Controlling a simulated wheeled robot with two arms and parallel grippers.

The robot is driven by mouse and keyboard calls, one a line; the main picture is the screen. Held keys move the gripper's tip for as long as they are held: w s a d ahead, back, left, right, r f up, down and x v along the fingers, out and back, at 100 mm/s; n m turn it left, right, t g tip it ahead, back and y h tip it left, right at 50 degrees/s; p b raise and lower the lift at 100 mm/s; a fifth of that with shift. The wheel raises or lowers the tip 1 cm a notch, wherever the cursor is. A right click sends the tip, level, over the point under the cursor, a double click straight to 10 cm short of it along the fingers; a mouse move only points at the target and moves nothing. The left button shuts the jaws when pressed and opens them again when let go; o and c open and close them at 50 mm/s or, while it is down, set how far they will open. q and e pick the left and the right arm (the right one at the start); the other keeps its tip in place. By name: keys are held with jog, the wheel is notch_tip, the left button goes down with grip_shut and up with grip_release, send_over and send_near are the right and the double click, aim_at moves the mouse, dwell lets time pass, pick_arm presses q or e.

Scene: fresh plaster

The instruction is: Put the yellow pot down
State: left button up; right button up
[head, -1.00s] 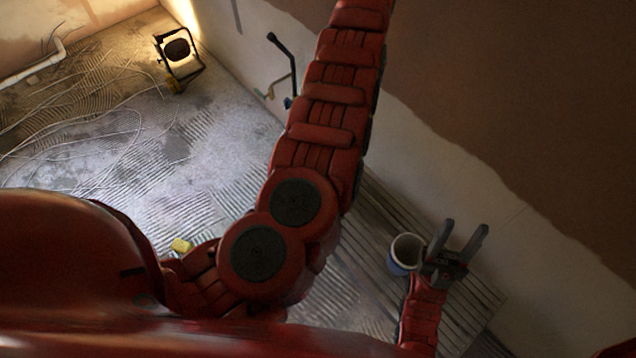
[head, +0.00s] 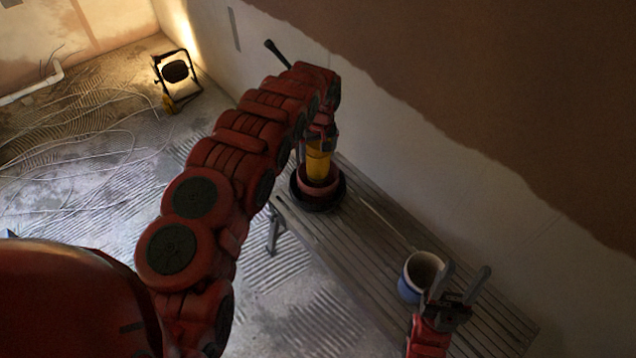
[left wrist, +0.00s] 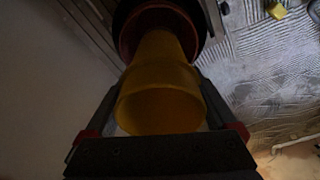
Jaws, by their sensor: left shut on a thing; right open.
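The yellow pot (head: 318,166) is upright in my left gripper (head: 319,146) at the far part of the slatted bench (head: 375,245). In the left wrist view the pot (left wrist: 160,95) fills the middle, with a finger on each side. Its lower end meets or hangs just over a reddish round piece with a black round dish (head: 322,203) around it; I cannot tell whether it touches. My right gripper (head: 463,285) is open and empty near the bench's front.
A white and blue bucket (head: 412,285) stands on the bench right beside my right gripper. A thin stick lies between bucket and dish. A work lamp (head: 175,72) and loose cables are on the floor. A plastered wall runs along the bench's right side.

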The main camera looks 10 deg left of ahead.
aim_at(318, 171)
pick_arm(q)
notch_tip(318, 171, down, 5)
jog(key=shift+f+b, duration=0.15)
jog(key=shift+b, duration=0.2)
notch_tip(318, 171, down, 3)
jog(key=shift+f+b, duration=0.15)
jog(key=shift+b, duration=0.9)
jog(key=shift+w, duration=0.1)
jog(key=shift+f, duration=0.2)
jog(key=o, duration=1.1)
jog(key=shift+r, duration=0.1)
